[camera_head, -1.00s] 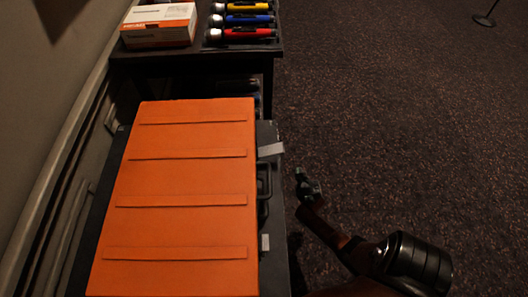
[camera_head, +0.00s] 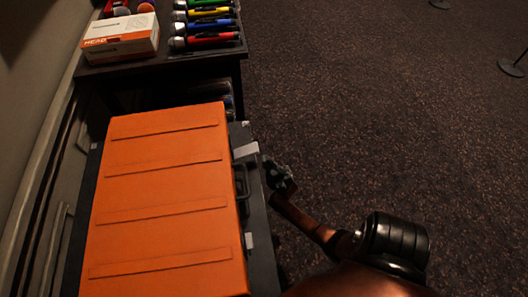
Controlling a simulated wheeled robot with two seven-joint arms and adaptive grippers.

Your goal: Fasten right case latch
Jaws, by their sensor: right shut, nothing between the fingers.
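The orange case (camera_head: 165,200) lies closed on a dark desk, with its dark handle (camera_head: 242,188) on its right side. A pale metal latch (camera_head: 245,151) on that side, beyond the handle, sticks outward from the case. A second pale latch (camera_head: 249,241), on the near side of the handle, looks closer to the case wall. My right gripper (camera_head: 272,165) is shut and empty, just right of the far latch and slightly nearer; whether they touch is unclear. My left gripper is not in view.
A dark shelf (camera_head: 160,68) beyond the case holds an orange-and-white box (camera_head: 120,38) and several coloured microphones (camera_head: 208,26). A wall runs along the left. Carpeted floor (camera_head: 390,110) to the right is open, with stand bases (camera_head: 511,67) far off.

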